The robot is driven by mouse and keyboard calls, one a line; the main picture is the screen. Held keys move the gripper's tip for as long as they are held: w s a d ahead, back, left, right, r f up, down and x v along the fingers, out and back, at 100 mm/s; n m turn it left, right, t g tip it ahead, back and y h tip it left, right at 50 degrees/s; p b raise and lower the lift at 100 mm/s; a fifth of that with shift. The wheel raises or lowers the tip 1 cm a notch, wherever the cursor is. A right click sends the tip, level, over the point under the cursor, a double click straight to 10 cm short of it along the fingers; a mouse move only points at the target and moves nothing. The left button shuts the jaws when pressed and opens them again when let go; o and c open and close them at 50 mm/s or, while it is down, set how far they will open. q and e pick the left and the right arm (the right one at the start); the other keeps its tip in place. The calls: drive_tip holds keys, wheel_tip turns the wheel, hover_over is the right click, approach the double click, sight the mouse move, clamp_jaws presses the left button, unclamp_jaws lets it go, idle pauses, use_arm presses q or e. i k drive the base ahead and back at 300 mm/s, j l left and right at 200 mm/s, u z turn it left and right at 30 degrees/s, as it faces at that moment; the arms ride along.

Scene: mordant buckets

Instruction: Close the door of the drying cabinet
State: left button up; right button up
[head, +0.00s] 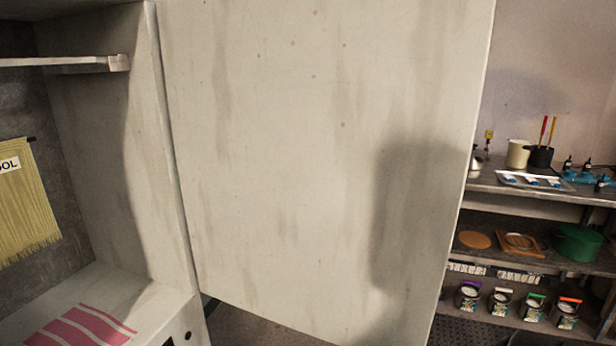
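The drying cabinet (85,140) is at the left, with its interior showing. Its pale, stained door (290,150) stands open and fills the middle of the head view, hinged along the cabinet's right edge. A soft dark shadow lies on the door's right part. No handle shows on the face I see. Neither of my grippers is in view.
Inside the cabinet hang a rail (70,64) and a fringed yellow-green cloth (25,200); a pink striped cloth (80,325) lies at the bottom. Right of the door, shelves (500,190) hold a tray (535,181), a green pot (579,243) and several small pails (534,306).

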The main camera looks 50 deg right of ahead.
sight(322, 148)
drive_tip(key=k+u, duration=0.25)
drive_tip(key=k+j+u, duration=0.15)
drive_tip(key=k+u, duration=0.15)
drive_tip(key=l+u, duration=0.4)
drive_tip(key=k+l+u, duration=0.2)
drive_tip(key=l+u, duration=0.2)
drive_tip(key=l, duration=0.2)
drive_tip(key=k+l, duration=0.1)
drive_tip(key=l, duration=0.3)
drive_tip(key=k+l, duration=0.1)
drive_tip(key=l, duration=0.3)
drive_tip(key=k+l, duration=0.15)
drive_tip(key=l, duration=0.25)
drive_tip(key=k+l, duration=0.1)
drive_tip(key=l, duration=0.3)
drive_tip(key=k+l, duration=0.1)
drive_tip(key=l, duration=0.3)
drive_tip(key=k+l, duration=0.1)
drive_tip(key=l, duration=0.3)
drive_tip(key=k+l, duration=0.15)
drive_tip(key=l, duration=0.25)
